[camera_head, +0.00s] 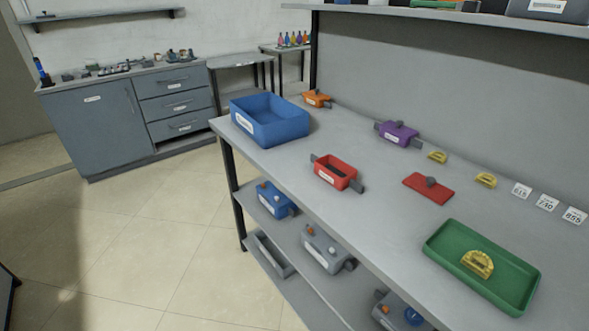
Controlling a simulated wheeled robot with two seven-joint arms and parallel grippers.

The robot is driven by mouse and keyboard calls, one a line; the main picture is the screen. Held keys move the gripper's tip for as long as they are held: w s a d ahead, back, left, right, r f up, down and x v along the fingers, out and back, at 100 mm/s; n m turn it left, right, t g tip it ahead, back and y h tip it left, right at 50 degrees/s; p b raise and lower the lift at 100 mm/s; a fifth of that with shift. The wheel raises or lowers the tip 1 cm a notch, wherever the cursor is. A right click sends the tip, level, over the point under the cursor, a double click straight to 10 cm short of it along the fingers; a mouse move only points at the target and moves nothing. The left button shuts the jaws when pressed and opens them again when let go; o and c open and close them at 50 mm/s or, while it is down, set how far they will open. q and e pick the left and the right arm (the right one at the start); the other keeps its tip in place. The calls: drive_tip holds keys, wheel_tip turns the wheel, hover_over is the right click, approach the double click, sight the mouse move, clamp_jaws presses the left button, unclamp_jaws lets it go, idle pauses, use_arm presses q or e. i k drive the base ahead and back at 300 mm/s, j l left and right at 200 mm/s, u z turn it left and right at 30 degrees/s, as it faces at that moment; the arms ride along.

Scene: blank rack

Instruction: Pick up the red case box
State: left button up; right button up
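The red case box (335,174) sits upright on the grey rack's worktop (300,146), near its front edge. It is open at the top, has a dark inside, a grey tab at each end and a white label on the front. A flat red lid (429,189) with a grey knob lies apart from it to the right. Neither of my grippers is in the head view.
A blue bin (269,120), an orange box (317,98) and a purple box (397,133) stand behind. A green tray (482,267) holds a yellow piece. Number cards (547,203) lie at right. Boxes fill the lower shelf; open floor (150,240) lies left.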

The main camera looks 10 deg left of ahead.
sight(335, 172)
drive_tip(key=i+j+z, duration=0.2)
drive_tip(key=j+z, duration=0.15)
drive_tip(key=i+j+z, duration=0.15)
drive_tip(key=j+z, duration=0.2)
drive_tip(key=i+j+z, duration=0.1)
drive_tip(key=j+z, duration=0.25)
drive_tip(key=j, duration=0.15)
drive_tip(key=j+z, duration=0.35)
drive_tip(key=i+j, duration=0.05)
drive_tip(key=j, duration=0.05)
